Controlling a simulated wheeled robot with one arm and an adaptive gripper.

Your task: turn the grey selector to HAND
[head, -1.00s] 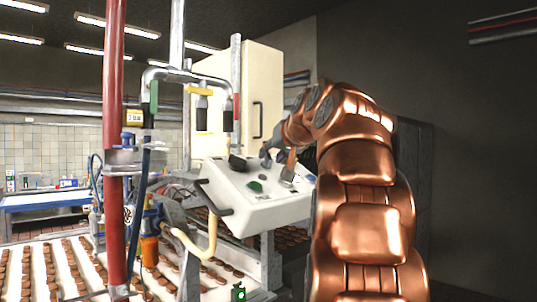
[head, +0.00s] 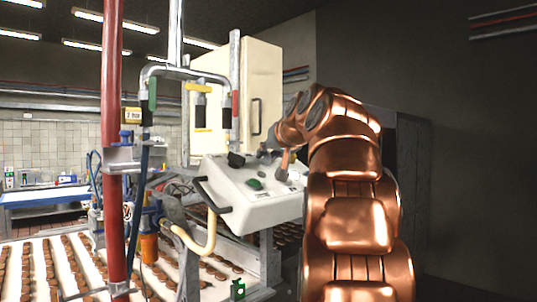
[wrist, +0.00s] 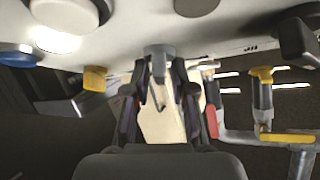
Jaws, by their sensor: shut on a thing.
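The grey selector (wrist: 159,52) sticks out from the pale panel face at the top middle of the wrist view. My gripper (wrist: 161,78) has its two dark fingers closed on it from either side. In the head view the gripper (head: 272,154) is at the far upper part of the white sloping control console (head: 232,208), partly hidden by my copper arm. The selector's pointing direction and the HAND marking cannot be made out.
The console carries a green button (head: 255,184) and a black knob (head: 236,160). A yellow control (wrist: 95,78) sits close to the selector in the wrist view. A red post (head: 112,130) and conveyor rows of biscuits stand to the left.

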